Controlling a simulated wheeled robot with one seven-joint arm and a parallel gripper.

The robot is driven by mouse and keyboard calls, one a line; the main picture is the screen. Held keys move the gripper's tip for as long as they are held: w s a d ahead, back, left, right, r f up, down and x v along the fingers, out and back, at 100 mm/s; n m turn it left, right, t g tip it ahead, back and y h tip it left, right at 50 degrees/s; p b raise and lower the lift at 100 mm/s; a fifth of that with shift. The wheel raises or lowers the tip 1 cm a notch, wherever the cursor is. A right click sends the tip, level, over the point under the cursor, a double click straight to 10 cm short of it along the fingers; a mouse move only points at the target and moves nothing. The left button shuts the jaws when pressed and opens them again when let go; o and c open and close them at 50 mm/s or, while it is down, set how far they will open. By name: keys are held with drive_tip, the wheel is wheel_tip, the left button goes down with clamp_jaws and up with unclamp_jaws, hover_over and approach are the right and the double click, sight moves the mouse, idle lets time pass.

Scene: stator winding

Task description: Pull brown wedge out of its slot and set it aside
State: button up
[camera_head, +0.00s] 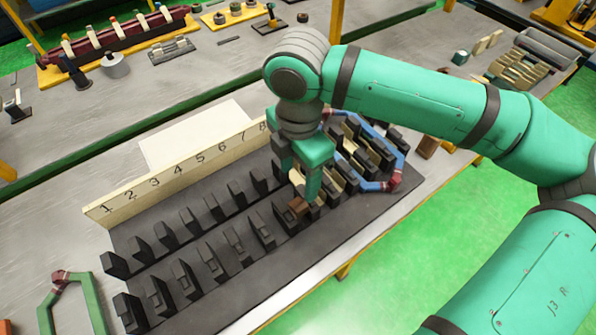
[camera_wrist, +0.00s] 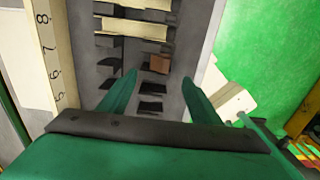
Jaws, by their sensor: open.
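The brown wedge (camera_head: 298,206) is a small block in a slot of the dark stator block (camera_head: 215,295), in the front row of dark teeth. It also shows in the wrist view (camera_wrist: 159,65), just beyond the fingertips. My gripper (camera_head: 305,192) points down over the stator, close to the wedge. In the wrist view my gripper (camera_wrist: 159,77) has its two green fingers spread apart with nothing between them. In the head view a finger stands right beside the wedge; I cannot tell whether they touch.
A numbered cream strip (camera_head: 178,172) runs along the stator's back edge. A blue coil with red ends (camera_head: 397,165) and several cream wedges lie to the right of my gripper. A green coil (camera_head: 43,310) lies at lower left. A pale flat board (camera_head: 195,130) lies behind the strip.

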sight(298, 203)
drive_tip(key=shift+f, duration=0.1)
wheel_tip(298, 203, down, 11)
drive_tip(key=shift+r, duration=0.2)
idle(0.4)
drive_tip(key=c, duration=1.1)
